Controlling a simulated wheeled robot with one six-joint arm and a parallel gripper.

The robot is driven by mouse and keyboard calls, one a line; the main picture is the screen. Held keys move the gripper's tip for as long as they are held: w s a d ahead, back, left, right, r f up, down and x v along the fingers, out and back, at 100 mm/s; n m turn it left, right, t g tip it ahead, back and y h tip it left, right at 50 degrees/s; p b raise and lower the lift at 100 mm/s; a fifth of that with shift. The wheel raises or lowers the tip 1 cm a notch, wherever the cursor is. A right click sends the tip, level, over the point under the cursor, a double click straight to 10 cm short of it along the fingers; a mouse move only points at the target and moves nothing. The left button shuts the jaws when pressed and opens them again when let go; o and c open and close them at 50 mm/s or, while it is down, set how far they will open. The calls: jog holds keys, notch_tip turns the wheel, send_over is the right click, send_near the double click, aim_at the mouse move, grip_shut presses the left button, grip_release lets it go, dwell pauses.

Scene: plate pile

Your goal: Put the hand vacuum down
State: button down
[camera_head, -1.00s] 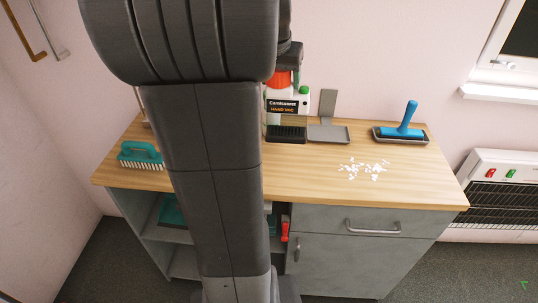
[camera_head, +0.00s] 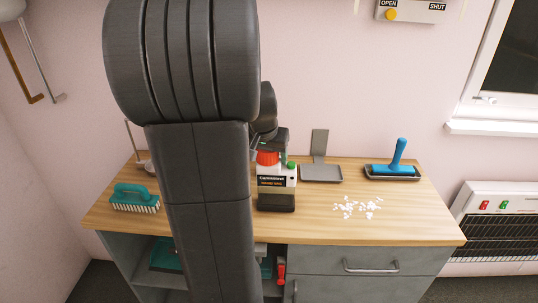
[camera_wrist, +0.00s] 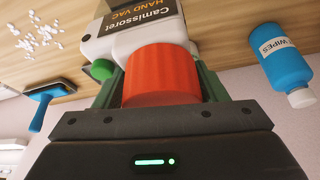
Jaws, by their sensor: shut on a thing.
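The hand vacuum (camera_head: 276,178) has a white body, a black label, a green button, a dark nozzle and an orange-red grip. It is upright at the middle of the wooden counter (camera_head: 330,228). I cannot tell whether its nozzle rests on the wood or hangs just above it. My gripper (camera_head: 268,153) is shut on the orange-red grip, which also shows between the fingers in the wrist view (camera_wrist: 160,76). My arm hides part of the counter to the left of the vacuum.
A grey tray with an upright plate (camera_head: 321,172) stands behind right of the vacuum. White crumbs (camera_head: 357,207) lie to the right. A blue-handled roller (camera_head: 395,168) is at back right, a teal brush (camera_head: 135,198) at left. The wrist view shows a blue wipes bottle (camera_wrist: 285,62).

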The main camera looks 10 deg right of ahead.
jog(key=shift+f, duration=0.1)
jog(key=shift+c, duration=1.3)
grip_release()
jog(key=shift+r, duration=0.35)
jog(key=v, duration=1.1)
jog(key=shift+s+r, duration=0.2)
jog(key=shift+r, duration=0.05)
jog(key=shift+a, duration=0.1)
